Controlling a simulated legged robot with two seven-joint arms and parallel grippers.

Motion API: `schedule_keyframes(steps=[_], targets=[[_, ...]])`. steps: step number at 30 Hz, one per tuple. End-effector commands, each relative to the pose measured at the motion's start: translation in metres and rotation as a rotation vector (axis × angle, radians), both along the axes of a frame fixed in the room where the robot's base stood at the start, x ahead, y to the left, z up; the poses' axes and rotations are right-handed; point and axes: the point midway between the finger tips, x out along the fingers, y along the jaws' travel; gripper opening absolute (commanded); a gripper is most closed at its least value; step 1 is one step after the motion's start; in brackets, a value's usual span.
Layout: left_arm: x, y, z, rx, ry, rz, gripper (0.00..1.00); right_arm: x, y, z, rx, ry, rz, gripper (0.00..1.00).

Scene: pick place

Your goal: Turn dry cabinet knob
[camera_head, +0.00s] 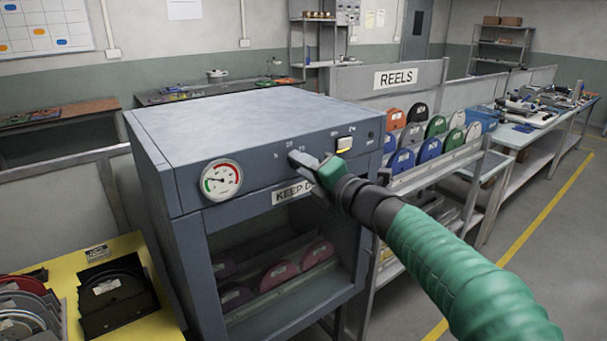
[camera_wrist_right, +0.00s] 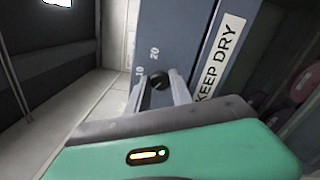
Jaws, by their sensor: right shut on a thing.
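My right gripper (camera_head: 297,160) reaches in from the right to the panel, between gauge and switch. In the right wrist view the black knob (camera_wrist_right: 159,80) sits between the two fingers of my right gripper (camera_wrist_right: 162,88), which are shut on it. The marks 10 and 20 show beside the knob. In the head view the gripper hides the knob. My left gripper is not in view.
A "KEEP DRY" label (camera_wrist_right: 221,56) lies just below the knob on the panel. Reels (camera_head: 279,276) lie inside the cabinet. A yellow table (camera_head: 165,322) with reels stands at the left. A reel rack (camera_head: 455,158) stands at the right, beside open floor.

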Motion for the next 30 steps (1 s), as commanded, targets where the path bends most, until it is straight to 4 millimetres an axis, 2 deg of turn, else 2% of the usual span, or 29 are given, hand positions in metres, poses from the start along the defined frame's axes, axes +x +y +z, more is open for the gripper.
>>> schedule_keyframes(steps=[1,7,23,24,28,30], targets=[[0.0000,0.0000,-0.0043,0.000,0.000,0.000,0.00,-0.0001,0.0012,-0.0047,-0.019,-0.009,0.001,0.00],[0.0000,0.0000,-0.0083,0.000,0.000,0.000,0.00,0.0000,0.0012,-0.0042,-0.069,-0.043,0.002,0.00],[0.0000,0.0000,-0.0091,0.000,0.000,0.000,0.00,0.0006,0.0011,-0.0053,-0.087,-0.052,0.002,0.00],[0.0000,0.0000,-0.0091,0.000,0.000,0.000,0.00,0.0007,0.0012,-0.0054,-0.087,-0.052,0.002,0.32],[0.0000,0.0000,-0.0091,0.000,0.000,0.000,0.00,0.0004,0.0009,-0.0043,-0.085,-0.053,0.002,0.49],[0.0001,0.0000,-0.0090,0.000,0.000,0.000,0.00,0.0000,0.0007,-0.0034,-0.085,-0.055,0.002,0.49]])
